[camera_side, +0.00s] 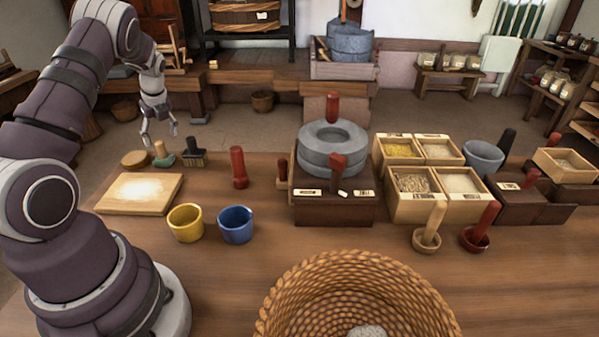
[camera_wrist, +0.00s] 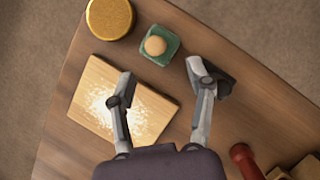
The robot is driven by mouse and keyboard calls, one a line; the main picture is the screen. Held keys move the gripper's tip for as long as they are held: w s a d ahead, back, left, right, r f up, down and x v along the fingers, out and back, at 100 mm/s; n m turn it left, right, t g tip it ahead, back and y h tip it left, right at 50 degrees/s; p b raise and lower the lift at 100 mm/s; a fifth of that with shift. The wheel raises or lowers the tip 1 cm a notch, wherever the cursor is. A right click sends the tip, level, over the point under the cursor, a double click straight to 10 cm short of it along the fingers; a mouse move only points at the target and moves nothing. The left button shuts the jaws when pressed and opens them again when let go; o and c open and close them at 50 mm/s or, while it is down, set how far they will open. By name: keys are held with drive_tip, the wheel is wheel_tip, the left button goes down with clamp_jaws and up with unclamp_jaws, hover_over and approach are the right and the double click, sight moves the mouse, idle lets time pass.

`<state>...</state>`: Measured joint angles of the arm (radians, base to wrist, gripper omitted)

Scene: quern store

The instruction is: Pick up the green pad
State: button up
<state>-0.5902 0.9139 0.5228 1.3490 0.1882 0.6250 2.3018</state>
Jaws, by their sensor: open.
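The green pad (camera_side: 164,160) lies on the table near its far left edge, with a pale wooden knob on top. In the wrist view the green pad (camera_wrist: 169,53) shows whole, near the top centre. My gripper (camera_side: 160,138) hangs above the pad, pointing down, with clear space between them. Its fingers are open and empty. In the wrist view my gripper (camera_wrist: 164,80) has its fingers spread apart, and the pad lies beyond the tips, roughly between their lines. Nothing hides the pad there.
A round tan disc (camera_side: 135,159) lies left of the pad, and a dark brush (camera_side: 193,157) stands close on its right. A floured board (camera_side: 139,194) lies nearer. A red peg (camera_side: 239,168), yellow cup (camera_side: 186,222) and blue cup (camera_side: 236,225) stand further right.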

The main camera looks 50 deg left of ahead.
sight(160, 143)
drive_tip(key=x, duration=0.3)
drive_tip(key=a+x, duration=0.1)
drive_tip(key=x, duration=0.2)
drive_tip(key=shift+s+r, duration=0.15)
drive_tip(key=shift+r, duration=0.1)
drive_tip(key=shift+d, duration=0.1)
clamp_jaws()
